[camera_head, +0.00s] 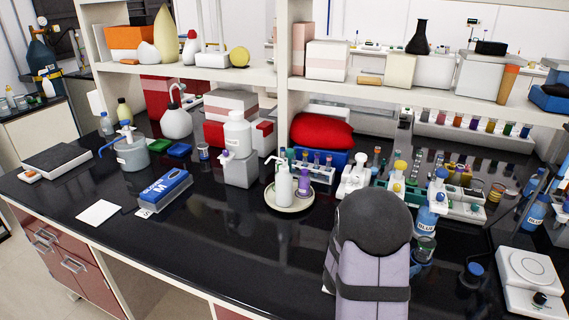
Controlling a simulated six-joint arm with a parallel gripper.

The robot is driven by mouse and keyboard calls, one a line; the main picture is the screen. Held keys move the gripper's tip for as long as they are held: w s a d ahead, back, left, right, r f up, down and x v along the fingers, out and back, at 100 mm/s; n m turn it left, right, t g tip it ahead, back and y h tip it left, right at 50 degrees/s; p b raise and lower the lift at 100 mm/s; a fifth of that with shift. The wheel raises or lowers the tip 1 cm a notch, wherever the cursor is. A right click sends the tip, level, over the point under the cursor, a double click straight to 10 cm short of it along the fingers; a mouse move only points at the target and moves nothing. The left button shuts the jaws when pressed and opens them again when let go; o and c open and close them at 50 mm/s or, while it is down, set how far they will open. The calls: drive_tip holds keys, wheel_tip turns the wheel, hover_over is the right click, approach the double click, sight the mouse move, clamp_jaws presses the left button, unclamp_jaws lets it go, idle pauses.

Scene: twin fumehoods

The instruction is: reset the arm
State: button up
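My arm stands at the lower right of the middle in the head camera view, showing a dark grey rounded joint and a pale lilac link with a dark band. My gripper is not in view; it may be hidden behind the arm or out of frame. I cannot see whether it holds anything. The arm rises in front of the black bench top (235,265) and hides part of it.
A white bottle on a round dish (290,204), a tube rack (438,208) and a blue-labelled bottle (430,210) stand close around the arm. A blue box (165,188) lies left. The bench's front left-middle is clear.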

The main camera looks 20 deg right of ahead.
drive_tip(key=s+a+r+m+g+y+p, duration=0.2)
drive_tip(key=s+a+r+m+y, duration=0.25)
drive_tip(key=a+m, duration=0.55)
drive_tip(key=s+a+f+m+y, duration=0.1)
drive_tip(key=a, duration=0.3)
drive_tip(key=s+a+f+m+y+b, duration=0.1)
drive_tip(key=a+f+m, duration=0.1)
drive_tip(key=a, duration=0.3)
drive_tip(key=s+a+f+m+y, duration=0.1)
drive_tip(key=a+f+m+y, duration=0.1)
drive_tip(key=a, duration=0.2)
drive_tip(key=shift+s+a+g, duration=0.3)
drive_tip(key=shift+s+g, duration=0.05)
drive_tip(key=shift+g, duration=0.05)
drive_tip(key=s+a+f+m+y+b, duration=0.1)
drive_tip(key=a+m+y, duration=0.3)
drive_tip(key=a, duration=0.9)
drive_tip(key=shift+s+a+f+m+y, duration=0.25)
drive_tip(key=shift+f+m+y, duration=0.1)
drive_tip(key=shift+f+m, duration=0.2)
